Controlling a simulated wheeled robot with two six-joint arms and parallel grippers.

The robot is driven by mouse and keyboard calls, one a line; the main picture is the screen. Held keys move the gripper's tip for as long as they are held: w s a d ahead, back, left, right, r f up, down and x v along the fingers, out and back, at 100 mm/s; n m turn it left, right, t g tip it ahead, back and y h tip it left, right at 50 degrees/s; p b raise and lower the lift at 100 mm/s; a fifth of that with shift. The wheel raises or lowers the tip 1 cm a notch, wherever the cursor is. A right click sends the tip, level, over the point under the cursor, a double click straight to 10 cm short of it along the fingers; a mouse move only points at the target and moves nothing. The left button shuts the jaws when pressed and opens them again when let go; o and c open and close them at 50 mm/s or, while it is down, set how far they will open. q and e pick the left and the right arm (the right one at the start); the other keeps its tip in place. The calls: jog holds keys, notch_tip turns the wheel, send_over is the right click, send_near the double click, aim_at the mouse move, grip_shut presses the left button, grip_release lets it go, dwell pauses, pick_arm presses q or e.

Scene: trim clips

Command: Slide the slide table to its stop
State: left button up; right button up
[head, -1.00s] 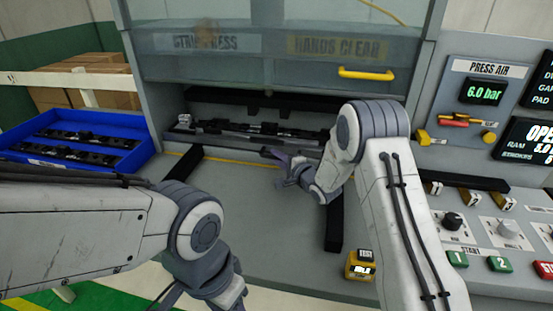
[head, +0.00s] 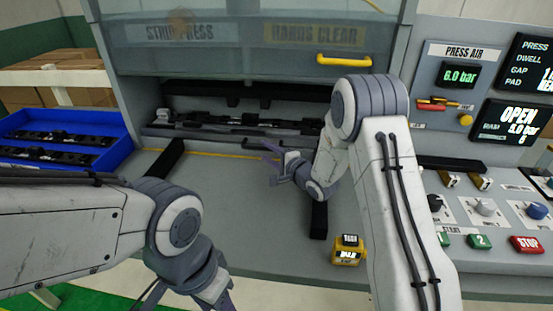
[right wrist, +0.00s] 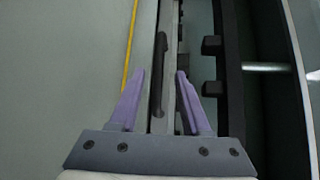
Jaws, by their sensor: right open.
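The slide table (head: 215,130) is a long, low grey fixture with dark parts on it, lying in the opening under the raised press guard. My right gripper (head: 266,160) is at its front edge, right of its middle. In the right wrist view, the right gripper (right wrist: 160,74) is open, with one purple finger on each side of the slide table's grey front rail (right wrist: 147,70) and a dark handle-like bar (right wrist: 161,50). I cannot tell whether the fingers touch them. My left gripper (head: 222,298) is at the bottom edge, its fingertips cut off.
A blue tray (head: 128,155) with dark strips stands at the left. Two black rails (head: 318,220) cross the bench, with a yellow line (head: 205,153) between them. A yellow test box (head: 347,252) sits at the front. The press guard's yellow handle (head: 343,61) hangs above; control panels are right.

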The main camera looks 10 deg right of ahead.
jog(key=v, duration=0.5)
jog(key=shift+s+d, duration=0.1)
jog(key=shift+s, duration=0.1)
jog(key=shift+r, duration=0.1)
jog(key=shift+a+r+n, duration=0.15)
jog(key=shift+a+n, duration=0.25)
jog(key=shift+a, duration=0.05)
jog(key=s+a+r+n+g+h+p, duration=0.1)
jog(key=s+a+n+g+h, duration=0.1)
jog(key=s+a+n+g, duration=0.25)
jog(key=s+a+r+n+g+h+p, duration=0.1)
jog(key=s+a+r+n+g+h, duration=0.15)
jog(key=s+n, duration=0.35)
jog(key=s+r+n+g+h+p, duration=0.1)
jog(key=s+n+g, duration=0.6)
jog(key=s, duration=2.2)
jog(key=r+n+h, duration=0.1)
jog(key=n, duration=0.2)
jog(key=shift+s, duration=0.25)
